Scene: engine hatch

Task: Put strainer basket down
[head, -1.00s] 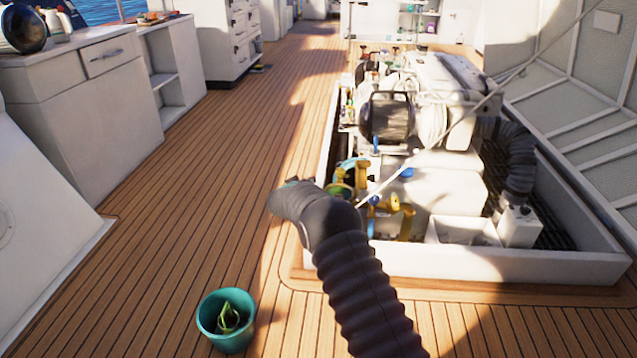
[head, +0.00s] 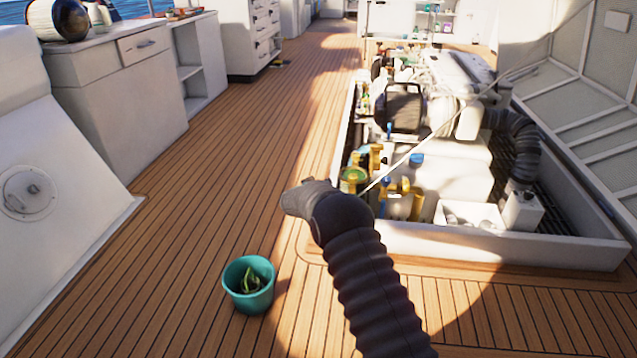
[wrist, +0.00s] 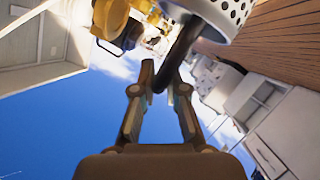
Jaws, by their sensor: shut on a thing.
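In the wrist view my gripper (wrist: 161,80) is shut on the dark handle of the strainer basket (wrist: 228,14). The basket is a pale cylinder with round holes, cut off by the top edge of that view. It hangs in the air and touches nothing else that I can see. In the head view my sleeved arm reaches forward over the deck, left of the engine hatch; my fingers and the basket are hidden there behind the arm.
A teal bucket (head: 247,285) holding something green stands on the deck (head: 190,230). White cabinets (head: 120,95) line the left. Deck between is clear.

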